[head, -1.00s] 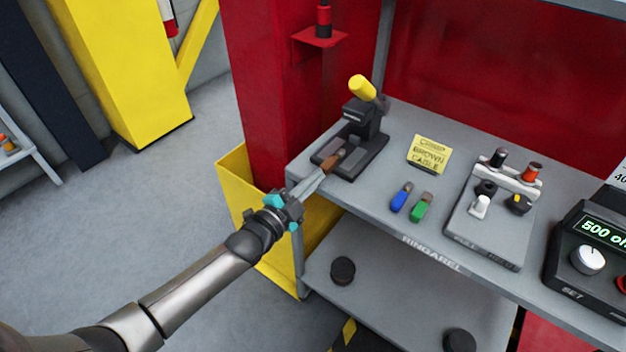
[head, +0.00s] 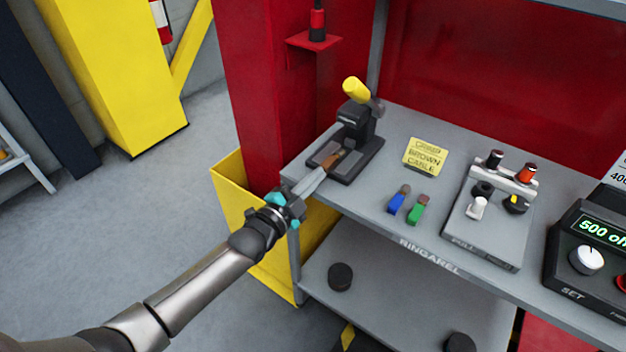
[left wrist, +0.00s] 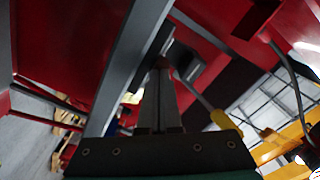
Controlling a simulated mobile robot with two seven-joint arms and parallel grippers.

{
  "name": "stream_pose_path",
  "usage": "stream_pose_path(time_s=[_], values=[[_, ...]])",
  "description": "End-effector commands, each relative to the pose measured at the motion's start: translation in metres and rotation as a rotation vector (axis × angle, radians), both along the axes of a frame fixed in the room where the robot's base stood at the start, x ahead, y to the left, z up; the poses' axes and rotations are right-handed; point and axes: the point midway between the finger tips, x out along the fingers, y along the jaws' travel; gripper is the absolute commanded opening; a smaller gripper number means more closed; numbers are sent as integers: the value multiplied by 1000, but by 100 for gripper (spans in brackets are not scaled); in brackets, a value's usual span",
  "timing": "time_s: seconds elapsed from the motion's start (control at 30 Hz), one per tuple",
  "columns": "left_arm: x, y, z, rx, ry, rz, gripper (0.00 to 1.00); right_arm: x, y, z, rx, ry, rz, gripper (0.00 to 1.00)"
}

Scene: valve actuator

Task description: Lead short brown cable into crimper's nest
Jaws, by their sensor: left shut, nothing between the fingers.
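The crimper (head: 360,132) is a dark press with a yellow-tipped lever (head: 356,88), standing at the left end of the grey bench. The short brown cable (head: 332,159) lies on the near part of the crimper's base, just beyond my left fingertips. My left gripper (head: 322,173) reaches in from the lower left with its fingers together and nothing between them. In the left wrist view the shut fingers (left wrist: 159,95) point up at a small brown end (left wrist: 161,62). Whether the tips touch the cable, and how far it sits in the nest, I cannot tell. My right gripper is out of view.
A yellow "BROWN CABLE" note (head: 425,156) lies right of the crimper. Blue (head: 396,203) and green (head: 416,212) pieces lie near the bench's front edge. A test fixture (head: 490,220) and a meter (head: 590,255) stand farther right. A yellow bin (head: 228,190) stands left of the bench.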

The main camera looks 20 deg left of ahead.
Motion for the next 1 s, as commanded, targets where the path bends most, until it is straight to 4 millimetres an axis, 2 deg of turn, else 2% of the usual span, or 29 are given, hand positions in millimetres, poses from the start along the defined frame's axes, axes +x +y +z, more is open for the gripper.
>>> stream_pose_path(time_s=[0.87, 1.0], values=[[17, -6, 0, -1, -1, 0, 0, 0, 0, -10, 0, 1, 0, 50], [15, -6, 2, -1, 0, 1, 0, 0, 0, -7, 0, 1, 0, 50]])
